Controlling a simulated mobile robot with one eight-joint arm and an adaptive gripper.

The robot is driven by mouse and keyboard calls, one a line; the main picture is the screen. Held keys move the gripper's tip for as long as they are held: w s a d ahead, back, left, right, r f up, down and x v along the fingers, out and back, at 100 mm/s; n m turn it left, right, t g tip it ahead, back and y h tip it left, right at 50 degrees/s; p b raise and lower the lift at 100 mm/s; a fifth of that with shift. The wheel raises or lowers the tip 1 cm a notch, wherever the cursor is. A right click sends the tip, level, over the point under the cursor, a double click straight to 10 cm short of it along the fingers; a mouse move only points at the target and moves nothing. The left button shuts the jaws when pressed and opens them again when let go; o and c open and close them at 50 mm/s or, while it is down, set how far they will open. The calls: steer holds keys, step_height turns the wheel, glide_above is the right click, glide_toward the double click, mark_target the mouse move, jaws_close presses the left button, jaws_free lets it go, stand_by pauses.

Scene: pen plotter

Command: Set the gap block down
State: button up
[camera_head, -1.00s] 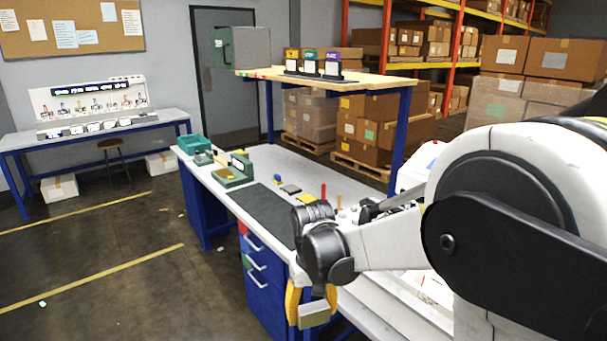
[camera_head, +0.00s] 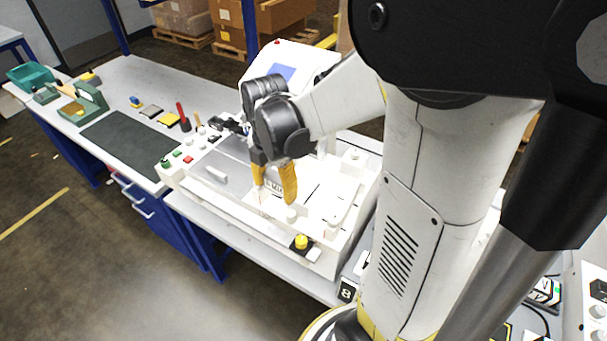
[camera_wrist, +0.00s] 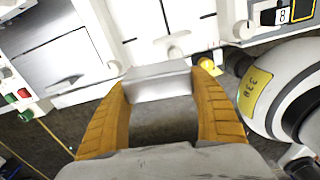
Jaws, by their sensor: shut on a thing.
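My gripper (camera_head: 273,184) is shut on the gap block, with its yellow fingers on either side. In the wrist view the gap block (camera_wrist: 158,83) is a plain grey metallic block spanning the fingertips of my gripper (camera_wrist: 165,92). In the head view the fingers point down over the white pen plotter (camera_head: 325,235). The block is hard to make out there against the pale machine. Whether it touches anything below cannot be told.
The plotter has a grey cover with a handle (camera_head: 215,174), coloured buttons at its left and a yellow knob (camera_head: 301,242) at its front. A dark mat (camera_head: 130,140) lies on the bench to the left, with small blocks behind it. Floor shows in front.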

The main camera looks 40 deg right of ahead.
steer(key=shift+d+r+n, duration=0.25)
steer(key=shift+n, duration=0.15)
steer(key=shift+d+f, duration=0.1)
steer(key=shift+d, duration=0.15)
steer(key=b, duration=0.2)
glide_above(311, 195)
step_height(311, 195, down, 7)
steer(key=shift+r, duration=0.15)
steer(key=shift+d, duration=0.1)
step_height(311, 195, down, 4)
steer(key=shift+f+b, duration=0.15)
steer(key=shift+b, duration=0.6)
